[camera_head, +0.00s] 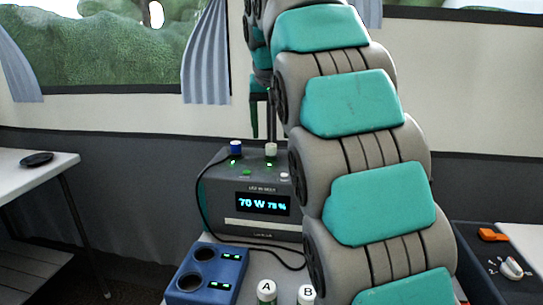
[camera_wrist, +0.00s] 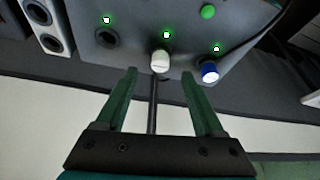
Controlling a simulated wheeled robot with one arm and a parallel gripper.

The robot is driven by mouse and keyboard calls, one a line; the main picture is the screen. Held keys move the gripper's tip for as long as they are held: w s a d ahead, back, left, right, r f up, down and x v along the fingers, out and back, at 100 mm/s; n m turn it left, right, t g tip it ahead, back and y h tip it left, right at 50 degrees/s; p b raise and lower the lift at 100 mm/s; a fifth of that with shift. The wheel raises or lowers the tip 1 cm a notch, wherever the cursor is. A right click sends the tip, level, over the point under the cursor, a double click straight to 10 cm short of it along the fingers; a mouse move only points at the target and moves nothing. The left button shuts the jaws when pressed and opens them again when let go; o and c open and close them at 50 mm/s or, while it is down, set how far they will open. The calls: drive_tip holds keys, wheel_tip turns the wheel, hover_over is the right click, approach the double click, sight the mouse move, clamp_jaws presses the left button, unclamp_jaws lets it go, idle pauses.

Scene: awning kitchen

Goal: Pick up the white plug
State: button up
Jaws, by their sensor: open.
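The white plug (camera_head: 271,149) stands on top of the grey power station (camera_head: 215,190), right of the blue plug (camera_head: 236,147). In the wrist view the white plug (camera_wrist: 160,62) is just beyond the fingertips, roughly centred between them. The blue plug (camera_wrist: 209,71) is to its right there, outside the right finger. My gripper (camera_wrist: 159,74) is open and empty, with green fingers. In the head view my gripper (camera_head: 262,136) is above the white plug, partly hidden by my arm. A dark rod or cable shows between the fingers; I cannot tell which.
A blue two-hole unit (camera_head: 207,272) and white-topped cylinders marked A (camera_head: 267,287) and B (camera_head: 306,294) stand in front. A black cable loops beside the station. A white table (camera_head: 30,180) is left; a panel with an orange switch (camera_head: 493,235) is right.

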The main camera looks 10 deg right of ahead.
sight(271, 145)
drive_tip(key=shift+p+x, duration=0.3)
drive_tip(key=shift+x, duration=2.45)
clamp_jaws()
